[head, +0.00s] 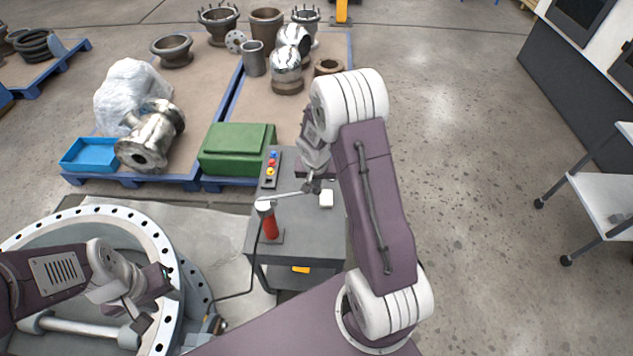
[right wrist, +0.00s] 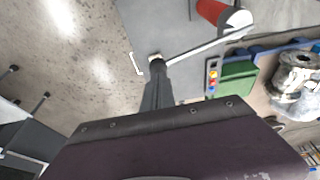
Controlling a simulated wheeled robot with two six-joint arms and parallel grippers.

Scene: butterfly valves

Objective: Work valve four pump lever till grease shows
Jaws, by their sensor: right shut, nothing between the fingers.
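The red grease pump (head: 270,225) with a white top stands upright on a small grey cart. Its pale lever (head: 287,195) reaches right from the top, slightly raised at the far end. My right gripper (head: 313,187) is shut at the lever's free end. In the right wrist view, its dark fingertips (right wrist: 156,60) meet the lever's end (right wrist: 195,48); nothing shows held between them, and I cannot tell whether they touch it. My left gripper (head: 157,307) is open and empty at the large flanged valve ring (head: 150,235). No grease can be made out.
A dark hose (head: 235,295) runs from the pump down towards the valve. Pallets with fittings and a green case (head: 235,150) stand behind. Floor to the right is clear up to a white trolley (head: 605,195).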

